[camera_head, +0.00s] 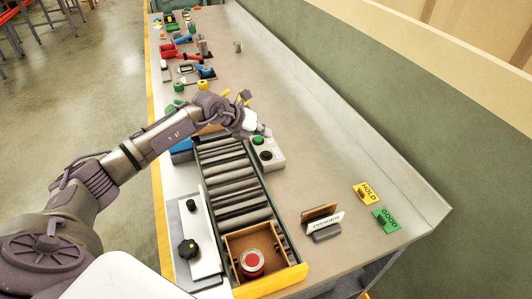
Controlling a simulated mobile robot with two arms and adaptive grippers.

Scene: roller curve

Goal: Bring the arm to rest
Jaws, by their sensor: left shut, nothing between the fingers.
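My left arm (130,155) reaches in from the left, over the near side of the bench. My left gripper (241,110) is above the far end of the roller track (233,180). It is shut and holds nothing. Its fingers are small in the picture, and small yellow and white parts show close to it. My right gripper is not in view.
A brown open box (277,240) with a red-topped round part (252,262) sits at the track's near end. A button box (268,157) stands right of the track. The right bench surface is mostly clear.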

